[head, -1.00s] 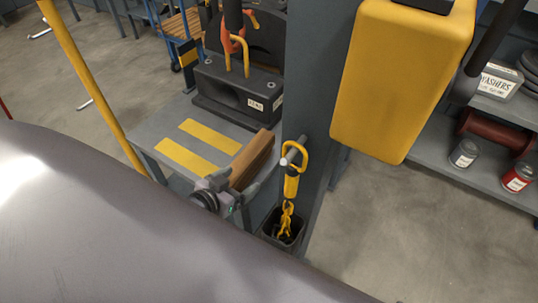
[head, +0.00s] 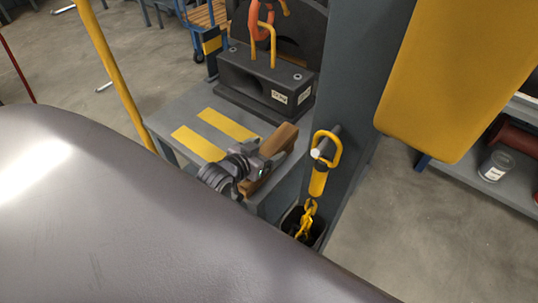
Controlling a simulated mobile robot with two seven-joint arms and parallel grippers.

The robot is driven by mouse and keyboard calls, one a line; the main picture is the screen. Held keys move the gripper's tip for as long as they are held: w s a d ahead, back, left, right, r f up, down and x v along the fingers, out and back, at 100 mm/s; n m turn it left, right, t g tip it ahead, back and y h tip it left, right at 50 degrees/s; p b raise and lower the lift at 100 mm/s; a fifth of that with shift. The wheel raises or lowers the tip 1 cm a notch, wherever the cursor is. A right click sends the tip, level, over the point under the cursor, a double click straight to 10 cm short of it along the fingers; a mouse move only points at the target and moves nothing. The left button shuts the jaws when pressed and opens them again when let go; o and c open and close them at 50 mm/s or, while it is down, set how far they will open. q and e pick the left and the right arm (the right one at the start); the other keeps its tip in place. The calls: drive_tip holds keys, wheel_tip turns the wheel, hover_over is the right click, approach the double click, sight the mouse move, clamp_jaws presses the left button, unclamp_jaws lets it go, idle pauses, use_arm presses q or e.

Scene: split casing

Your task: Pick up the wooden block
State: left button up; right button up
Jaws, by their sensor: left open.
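The wooden block (head: 284,139) is a brown, elongated piece at the front right corner of a grey table, beside the yellow stripes. My left gripper (head: 268,163) is at the block, over its near part, and covers some of it. Its jaws are open. I cannot tell whether the fingers touch the block. A brown lower end of the block shows below the gripper. My right gripper is not in view.
The grey table (head: 187,110) has two yellow stripes and a dark heavy fixture (head: 262,80) behind. A grey post (head: 345,90) stands close right of the block, with a yellow hook and chain (head: 318,180) hanging there. A large grey surface blocks the lower left.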

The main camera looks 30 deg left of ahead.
use_arm(q)
drive_tip(key=shift+c, duration=0.3)
drive_tip(key=c, duration=1)
drive_tip(key=shift+w+r, duration=0.1)
drive_tip(key=shift+c, duration=1.3)
drive_tip(key=shift+r, duration=0.1)
